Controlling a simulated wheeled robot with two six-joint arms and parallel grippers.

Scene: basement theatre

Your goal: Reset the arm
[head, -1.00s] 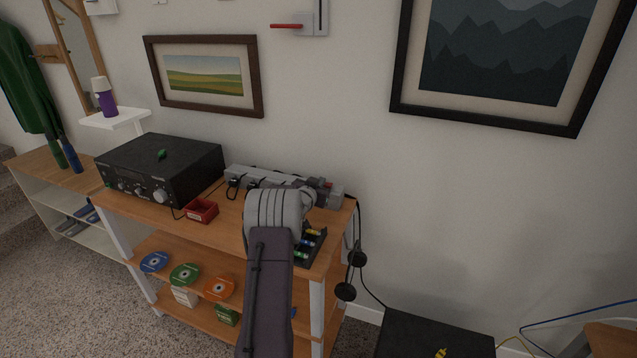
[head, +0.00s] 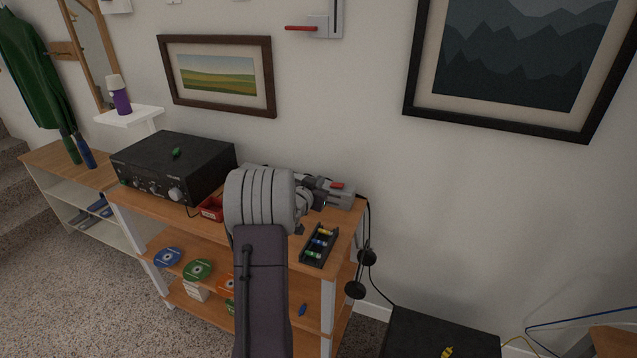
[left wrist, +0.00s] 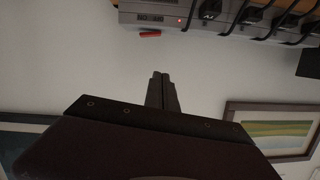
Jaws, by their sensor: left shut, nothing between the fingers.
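My left arm reaches over the wooden shelf unit (head: 345,232) in the head view, its large grey joint hiding part of the top. My left gripper (left wrist: 161,74) shows in the left wrist view with its two dark fingers together and nothing between them. It points toward the pale wall, apart from the grey power strip (left wrist: 165,17) at the top of that view. In the head view the gripper is mostly hidden behind the joint. My right gripper is not in view.
A black receiver (head: 172,165), a red tray (head: 211,211) and a battery holder (head: 320,245) stand on the shelf top. The power strip (head: 342,197) is partly covered by my arm. Framed pictures (head: 217,75) hang behind. A black box (head: 440,335) stands on the right.

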